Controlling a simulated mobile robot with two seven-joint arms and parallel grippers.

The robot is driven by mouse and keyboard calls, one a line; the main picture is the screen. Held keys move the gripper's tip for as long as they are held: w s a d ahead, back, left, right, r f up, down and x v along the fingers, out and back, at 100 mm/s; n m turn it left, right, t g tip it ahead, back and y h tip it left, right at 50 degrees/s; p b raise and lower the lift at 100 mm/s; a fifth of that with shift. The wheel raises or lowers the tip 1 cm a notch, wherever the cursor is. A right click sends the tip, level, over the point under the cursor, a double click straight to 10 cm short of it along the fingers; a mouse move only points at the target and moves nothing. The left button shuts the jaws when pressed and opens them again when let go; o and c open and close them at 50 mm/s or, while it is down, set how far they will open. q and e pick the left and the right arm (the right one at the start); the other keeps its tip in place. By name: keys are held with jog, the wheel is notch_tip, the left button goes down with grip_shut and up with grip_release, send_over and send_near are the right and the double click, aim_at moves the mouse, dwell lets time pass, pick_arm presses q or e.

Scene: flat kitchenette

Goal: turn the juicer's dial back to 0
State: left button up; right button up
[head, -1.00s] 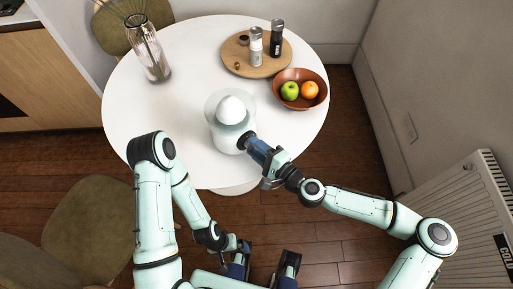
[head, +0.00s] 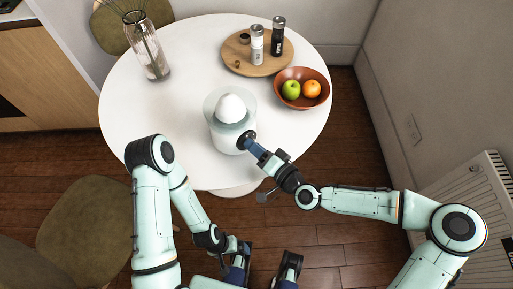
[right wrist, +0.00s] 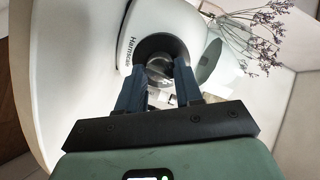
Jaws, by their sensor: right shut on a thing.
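The white juicer (head: 225,138) stands upright near the front of the round table, with a clear bowl-like rim and a white cone on top. Its dark round dial (head: 246,140) is on the side facing my right arm. My right gripper (head: 254,148) is at the dial, shut on it. In the right wrist view, the two blue fingers of the gripper (right wrist: 159,78) reach either side of the dial's knob, in front of the dark ring (right wrist: 160,45) on the juicer's body (right wrist: 150,18). The dial's marks cannot be read. My left gripper (head: 238,252) hangs low, away from the table.
A brown bowl (head: 290,101) with a green apple and an orange stands right of the juicer. Behind it is a round wooden tray (head: 238,60) with two shakers. A glass vase (head: 152,55) with stems stands back left. The table's front left is clear.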

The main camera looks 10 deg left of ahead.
pick_arm(q)
jog(key=shift+w+f, duration=0.1)
jog(key=shift+f, duration=0.05)
pick_arm(e)
jog(key=shift+s+n, duration=0.1)
jog(key=shift+n, duration=0.4)
jog(key=o, duration=1)
pick_arm(q)
jog(key=shift+g, duration=0.4)
jog(key=shift+s+r+p, duration=0.3)
jog(key=shift+r+p, duration=0.4)
jog(key=shift+p, duration=0.15)
jog(key=shift+s+r+p, duration=0.3)
jog(key=shift+r+p, duration=0.4)
jog(key=shift+p, duration=0.15)
jog(key=shift+s+r+p, duration=0.3)
jog(key=shift+r+p, duration=0.4)
jog(key=shift+p, duration=0.15)
pick_arm(e)
jog(key=shift+v, duration=6.65)
